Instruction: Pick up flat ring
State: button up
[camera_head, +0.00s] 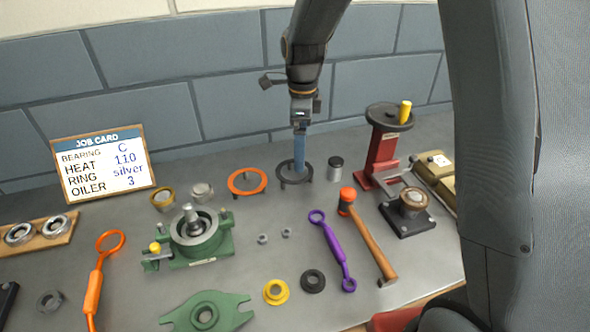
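My gripper (300,168) points down at the back middle of the bench, at a dark grey ring (283,181). Its blue lower end overlaps the ring's opening and far side in the picture. I cannot tell whether it touches the ring, or whether its fingers are open or shut. The dark ring looks thin and flat, with small dark tabs at its edge. A similar orange ring (234,187) lies just to its left. A thicker black ring (313,281) lies near the front. I cannot tell for certain which one is the flat ring.
A small metal-topped jar (335,169) and a red press (383,150) stand right of the dark ring. A hammer (367,235), purple wrench (331,250) and green housing (202,241) lie nearer. A job card (103,163) leans at left. My arm blocks the right side.

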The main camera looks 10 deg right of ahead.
aim_at(278, 175)
jog(key=shift+w+a+f+m+p, duration=0.25)
jog(key=shift+w+f+m+p, duration=0.3)
jog(key=shift+f, duration=0.8)
jog(key=shift+w+a+f+m+p, duration=0.2)
jog(key=shift+f+m+p, duration=0.35)
jog(key=shift+f, duration=0.8)
jog(key=shift+w+a+f+m+p, duration=0.35)
jog(key=shift+f+p, duration=0.45)
jog(key=shift+f, duration=0.55)
jog(key=shift+d+f, duration=0.1)
jog(key=shift+f, duration=0.15)
jog(key=c, duration=0.9)
